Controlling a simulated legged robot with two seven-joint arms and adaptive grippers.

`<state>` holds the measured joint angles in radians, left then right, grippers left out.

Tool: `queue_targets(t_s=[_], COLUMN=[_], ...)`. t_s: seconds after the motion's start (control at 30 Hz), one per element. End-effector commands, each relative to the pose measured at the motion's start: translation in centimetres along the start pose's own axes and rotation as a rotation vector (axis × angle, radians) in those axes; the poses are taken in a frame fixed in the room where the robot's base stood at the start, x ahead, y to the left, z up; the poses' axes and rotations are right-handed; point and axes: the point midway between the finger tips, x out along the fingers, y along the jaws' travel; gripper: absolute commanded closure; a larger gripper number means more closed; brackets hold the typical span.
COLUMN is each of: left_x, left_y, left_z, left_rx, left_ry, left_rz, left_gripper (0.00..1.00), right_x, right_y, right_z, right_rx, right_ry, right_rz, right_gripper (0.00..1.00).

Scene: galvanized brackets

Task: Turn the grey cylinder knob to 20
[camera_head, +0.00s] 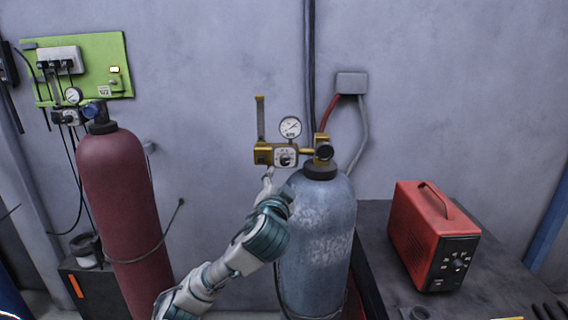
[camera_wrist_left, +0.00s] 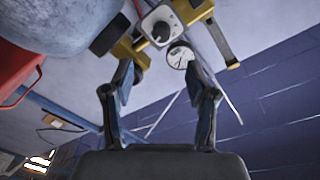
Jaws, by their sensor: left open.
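The grey cylinder (camera_head: 318,240) stands upright right of centre in the head view. A brass regulator is on its top, with a white dial plate and dark knob (camera_head: 286,160) and a round gauge (camera_head: 290,127) above. In the left wrist view the knob (camera_wrist_left: 161,32) is at the top, near the gauge (camera_wrist_left: 180,56). My left gripper (camera_head: 268,176) is just below and left of the knob in the head view. In the wrist view its two fingers (camera_wrist_left: 160,78) are apart and empty, with the knob beyond their tips. The pointer's reading is too small to tell. My right gripper is not in view.
A red cylinder (camera_head: 122,200) with its own gauge stands on the left, below a green panel (camera_head: 113,60). A red box (camera_head: 432,235) sits on the dark table (camera_head: 380,230) at right. Cables run down the wall (camera_head: 220,60) behind the regulator.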

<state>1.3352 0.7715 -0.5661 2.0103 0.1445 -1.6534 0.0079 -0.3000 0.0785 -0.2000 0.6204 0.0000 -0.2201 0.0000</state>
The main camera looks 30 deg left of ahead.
Motion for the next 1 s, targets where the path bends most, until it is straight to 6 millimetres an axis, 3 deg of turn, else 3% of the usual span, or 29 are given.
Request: queue_targets(t_s=[0.3,0.5,0.67,0.93,0.97,1.0], left_x=[7.7,10.8,11.9,12.0,12.0,12.1], left_y=[-0.4,-0.4,-0.2,-0.1,-0.1,-0.1], left_z=[0.1,0.1,0.1,0.1,0.1,0.1], left_rx=[-0.002,-0.002,-0.002,-0.001,-0.001,-0.001], left_ry=[-0.005,-0.002,0.0,0.001,0.001,0.001], left_rz=[-0.002,-0.001,-0.002,-0.002,-0.002,-0.002], left_gripper=[0.43,0.43,0.43,0.43,0.45,0.55], right_x=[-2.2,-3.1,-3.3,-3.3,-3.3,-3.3], right_y=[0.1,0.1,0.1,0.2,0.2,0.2], right_z=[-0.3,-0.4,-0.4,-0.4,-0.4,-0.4], right_rx=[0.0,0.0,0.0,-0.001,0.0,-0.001], right_ry=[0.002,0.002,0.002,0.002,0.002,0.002], right_rz=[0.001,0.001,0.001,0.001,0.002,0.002], right_gripper=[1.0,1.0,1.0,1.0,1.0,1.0])
